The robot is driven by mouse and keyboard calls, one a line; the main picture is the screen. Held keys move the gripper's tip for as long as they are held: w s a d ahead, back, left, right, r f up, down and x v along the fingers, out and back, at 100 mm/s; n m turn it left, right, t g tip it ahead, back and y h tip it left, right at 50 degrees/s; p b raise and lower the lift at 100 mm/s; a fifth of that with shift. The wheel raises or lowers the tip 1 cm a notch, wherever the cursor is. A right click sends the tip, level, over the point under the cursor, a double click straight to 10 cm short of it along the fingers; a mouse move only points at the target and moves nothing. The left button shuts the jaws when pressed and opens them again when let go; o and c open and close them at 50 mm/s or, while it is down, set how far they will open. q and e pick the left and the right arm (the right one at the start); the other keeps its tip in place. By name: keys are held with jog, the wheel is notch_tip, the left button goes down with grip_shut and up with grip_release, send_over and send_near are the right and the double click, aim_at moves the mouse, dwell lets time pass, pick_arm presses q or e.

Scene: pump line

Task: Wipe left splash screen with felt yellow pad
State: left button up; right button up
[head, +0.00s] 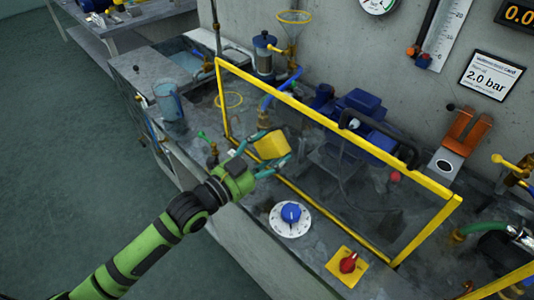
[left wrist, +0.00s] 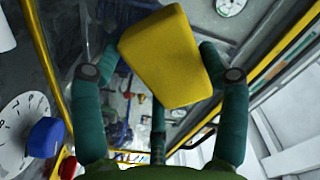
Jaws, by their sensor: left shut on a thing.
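The left splash screen (head: 333,105) is a large clear pane in a yellow frame, standing tilted on the bench in the head view. The yellow felt pad (head: 271,146) is a block held in my left gripper (head: 262,160), in front of the pane's left part. In the left wrist view the pad (left wrist: 165,55) sits between the teal fingers of the gripper (left wrist: 162,75). I cannot tell whether the pad touches the pane. My right gripper is not in view.
A white dial with a blue knob (head: 291,214) and a red knob on a yellow plate (head: 348,262) stand before the screen. A blue pump (head: 358,104) is behind it. A blue-grey jug (head: 168,101) stands left. Another yellow frame (head: 505,283) is lower right.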

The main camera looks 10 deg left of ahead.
pick_arm(q)
jog(key=shift+w+d, duration=0.25)
jog(key=shift+w, duration=0.15)
jog(key=shift+d, duration=0.1)
